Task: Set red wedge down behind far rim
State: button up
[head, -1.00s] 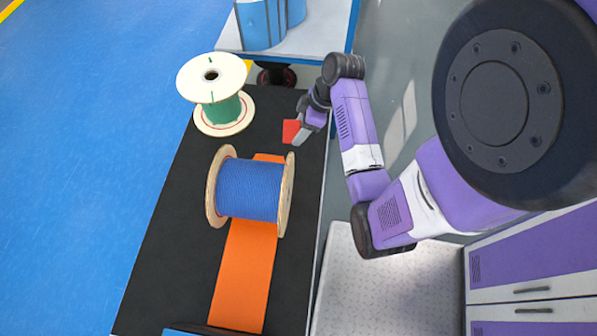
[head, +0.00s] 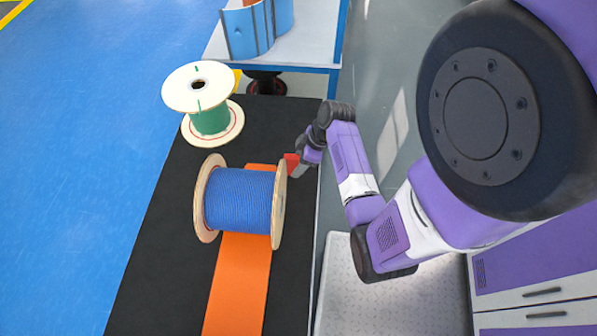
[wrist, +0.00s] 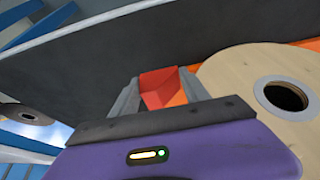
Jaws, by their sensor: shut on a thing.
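The red wedge (wrist: 163,82) is between the two fingers of my gripper (wrist: 162,97) in the wrist view, and the gripper is shut on it. In the head view a small part of the red wedge (head: 291,161) shows at the tip of my gripper (head: 297,168), close to the upper right edge of the blue cable spool's right flange. The blue cable spool (head: 240,201) lies on its side across an orange strip. Its wooden flange (wrist: 250,72), with a dark centre hole, stands just right of my gripper in the wrist view. Whether the wedge touches the mat or the flange is hidden.
The orange strip (head: 238,285) runs along the black mat (head: 160,255). A green spool (head: 209,118) stands upright at the back left. A table (head: 310,48) with blue curved parts (head: 250,27) is beyond. Black mat is clear between the green spool and my gripper.

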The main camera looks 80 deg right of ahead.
jog(key=shift+f+b, duration=0.4)
jog(key=shift+f, duration=2.2)
jog(key=shift+f, duration=0.1)
jog(key=o, duration=1.4)
jog(key=shift+c, duration=0.2)
jog(key=p+v, duration=0.2)
jog(key=v, duration=1)
jog(key=shift+w+d, duration=0.1)
